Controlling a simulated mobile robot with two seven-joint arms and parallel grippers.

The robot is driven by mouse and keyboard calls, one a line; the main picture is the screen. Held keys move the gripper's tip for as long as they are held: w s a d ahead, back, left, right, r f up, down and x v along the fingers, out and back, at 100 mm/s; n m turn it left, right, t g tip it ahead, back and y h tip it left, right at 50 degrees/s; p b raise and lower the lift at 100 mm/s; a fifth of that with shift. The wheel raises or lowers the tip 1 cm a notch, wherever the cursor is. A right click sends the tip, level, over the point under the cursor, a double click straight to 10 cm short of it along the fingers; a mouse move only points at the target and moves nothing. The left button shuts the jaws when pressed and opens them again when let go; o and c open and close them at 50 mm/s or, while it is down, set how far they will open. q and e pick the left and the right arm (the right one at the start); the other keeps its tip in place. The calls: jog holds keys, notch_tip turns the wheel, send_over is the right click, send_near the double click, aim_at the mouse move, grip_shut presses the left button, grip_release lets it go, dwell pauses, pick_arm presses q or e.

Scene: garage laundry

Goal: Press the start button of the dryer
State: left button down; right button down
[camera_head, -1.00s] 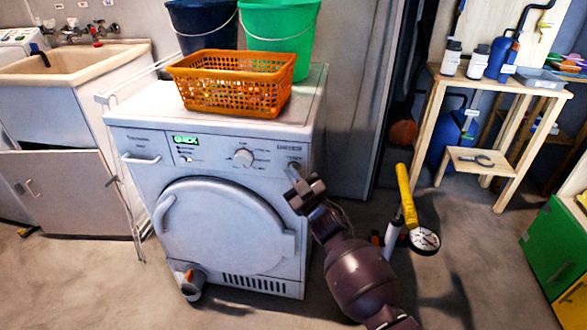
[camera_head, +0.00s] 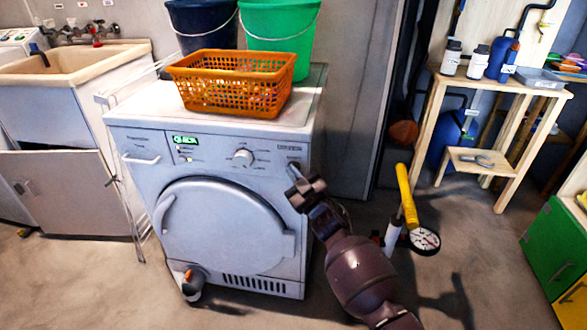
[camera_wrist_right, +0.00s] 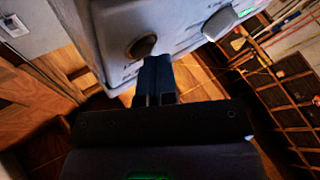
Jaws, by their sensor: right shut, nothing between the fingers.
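The white dryer (camera_head: 140,174) stands in the middle of the head view, with its round door (camera_head: 225,225) shut. Its panel has a lit green display (camera_head: 185,140) and a round knob (camera_head: 243,158), which also shows in the wrist view (camera_wrist_right: 219,23). My right gripper (camera_head: 292,170) is shut and empty at the panel's right end. In the wrist view its fingertips (camera_wrist_right: 155,62) are just beside a round dark button (camera_wrist_right: 141,46), overlapping its lower edge. I cannot tell whether they touch it. The button is mostly hidden in the head view. My left gripper is not in view.
An orange basket (camera_head: 228,97) and a blue bucket (camera_head: 202,28) and a green bucket (camera_head: 280,35) are on the dryer. A yellow-handled pump with a gauge (camera_head: 425,240) stands right of my right arm. A wooden table (camera_head: 490,84) is at the right. Floor in front is mostly clear.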

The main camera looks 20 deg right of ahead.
jog(key=shift+s, duration=0.1)
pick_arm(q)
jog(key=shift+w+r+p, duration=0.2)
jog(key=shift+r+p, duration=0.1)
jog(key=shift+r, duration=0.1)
pick_arm(e)
jog(key=shift+s+a, duration=0.45)
jog(key=shift+s, duration=0.15)
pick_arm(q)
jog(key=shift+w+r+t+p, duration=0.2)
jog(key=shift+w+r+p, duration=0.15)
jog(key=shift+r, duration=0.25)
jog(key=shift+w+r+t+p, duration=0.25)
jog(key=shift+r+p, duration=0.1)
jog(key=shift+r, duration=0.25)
pick_arm(e)
jog(key=s+a, duration=0.1)
jog(key=s, duration=0.1)
jog(key=s+a, duration=0.2)
jog(key=shift+s, duration=0.1)
jog(key=shift+d, duration=0.1)
